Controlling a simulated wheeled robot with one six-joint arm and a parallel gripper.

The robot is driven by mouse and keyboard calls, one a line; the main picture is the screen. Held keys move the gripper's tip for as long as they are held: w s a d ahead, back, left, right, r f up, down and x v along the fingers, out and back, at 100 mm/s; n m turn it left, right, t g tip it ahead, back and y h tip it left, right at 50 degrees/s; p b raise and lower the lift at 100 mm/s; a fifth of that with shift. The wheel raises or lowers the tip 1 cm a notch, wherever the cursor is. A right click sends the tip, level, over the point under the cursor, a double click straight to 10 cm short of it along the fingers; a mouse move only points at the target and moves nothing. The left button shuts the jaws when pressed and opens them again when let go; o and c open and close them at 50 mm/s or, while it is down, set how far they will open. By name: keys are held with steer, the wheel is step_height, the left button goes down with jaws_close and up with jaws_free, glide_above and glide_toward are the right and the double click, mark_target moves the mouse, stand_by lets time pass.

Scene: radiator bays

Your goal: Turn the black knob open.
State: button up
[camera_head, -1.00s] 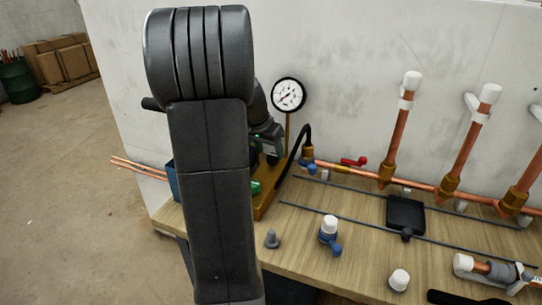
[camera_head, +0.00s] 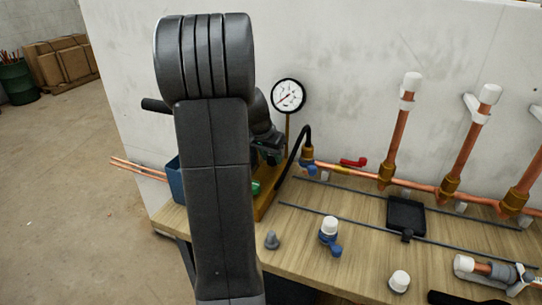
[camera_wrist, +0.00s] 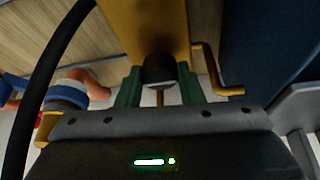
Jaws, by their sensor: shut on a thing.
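The black knob (camera_wrist: 159,70) shows in the wrist view, in front of a yellow body (camera_wrist: 145,22). My gripper (camera_wrist: 159,84) has its two green fingers on either side of the knob and is shut on it. A thin copper-coloured stem shows just below the knob. In the head view my dark arm stands in front of the yellow pump base (camera_head: 266,204), and the knob is hidden there. How far the knob is turned cannot be told.
A round gauge (camera_head: 288,95) stands behind my wrist. A black hose (camera_head: 306,140) curves close by, left in the wrist view. A blue tank (camera_wrist: 265,45) is on the right there. Copper pipes (camera_head: 393,150), a black tray (camera_head: 405,214) and white-capped valves (camera_head: 329,226) occupy the bench.

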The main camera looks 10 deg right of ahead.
steer(key=n+p, duration=0.1)
steer(key=n, duration=0.1)
steer(key=n+t+y+p, duration=0.1)
steer(key=n, duration=0.1)
steer(key=shift+s+d+r+n+y, duration=0.1)
steer(key=shift+d+r+n+y, duration=0.1)
steer(key=shift+n+y, duration=0.15)
steer(key=n+y+p, duration=0.1)
steer(key=n, duration=0.2)
steer(key=shift+d+f+n, duration=0.1)
steer(key=shift+d+n, duration=0.05)
steer(key=shift+n, duration=0.2)
steer(key=n+y+b, duration=0.1)
steer(key=n+y, duration=0.1)
steer(key=n, duration=0.3)
steer(key=shift+d+f, duration=0.15)
steer(key=shift+n+g+y+b, duration=0.4)
steer(key=shift+n+y+b, duration=0.4)
steer(key=shift+n, duration=1.4)
steer(key=o, duration=1)
